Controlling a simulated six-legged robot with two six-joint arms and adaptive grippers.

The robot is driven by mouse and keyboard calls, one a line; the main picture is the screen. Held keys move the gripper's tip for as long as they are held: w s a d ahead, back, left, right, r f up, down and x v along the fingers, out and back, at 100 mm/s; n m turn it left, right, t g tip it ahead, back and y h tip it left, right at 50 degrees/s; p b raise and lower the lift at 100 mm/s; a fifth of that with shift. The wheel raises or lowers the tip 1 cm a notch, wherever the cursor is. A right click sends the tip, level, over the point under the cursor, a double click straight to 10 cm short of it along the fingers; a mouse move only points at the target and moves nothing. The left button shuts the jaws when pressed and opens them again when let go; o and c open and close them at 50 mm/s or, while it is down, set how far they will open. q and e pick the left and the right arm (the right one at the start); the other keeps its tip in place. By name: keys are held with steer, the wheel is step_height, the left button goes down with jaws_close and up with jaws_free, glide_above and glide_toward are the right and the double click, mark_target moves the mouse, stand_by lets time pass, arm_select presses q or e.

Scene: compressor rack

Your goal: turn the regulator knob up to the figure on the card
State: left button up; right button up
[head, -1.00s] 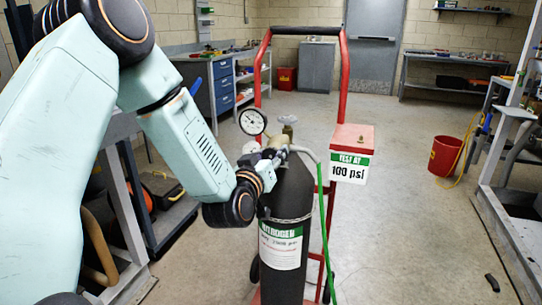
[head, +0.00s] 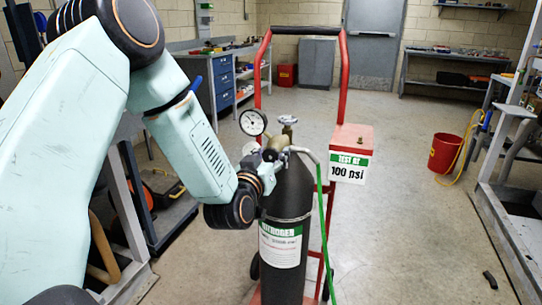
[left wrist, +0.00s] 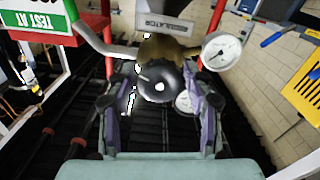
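The black regulator knob (left wrist: 161,86) is in the middle of the left wrist view, below the brass regulator body (left wrist: 165,48). My left gripper (left wrist: 160,98) is open, with a finger on each side of the knob and small gaps visible. In the head view my left gripper (head: 266,175) is beside the regulator (head: 275,148), and the knob is hidden. A white dial gauge (head: 253,122) stands above the regulator; it also shows in the left wrist view (left wrist: 221,51). Its reading is too small to tell. The card (head: 349,168) reads "TEST AT 100 psi". My right gripper is out of view.
The dark nitrogen cylinder (head: 286,215) stands upright on a red hand truck (head: 344,85). A green hose (head: 323,225) runs down its right side. A red bucket (head: 445,152) stands at the right. The floor between is mostly clear.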

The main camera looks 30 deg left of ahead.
arm_select(q)
steer(key=shift+o, duration=1.2)
steer(key=v, duration=0.7)
steer(key=shift+s, duration=0.3)
steer(key=shift+d, duration=0.1)
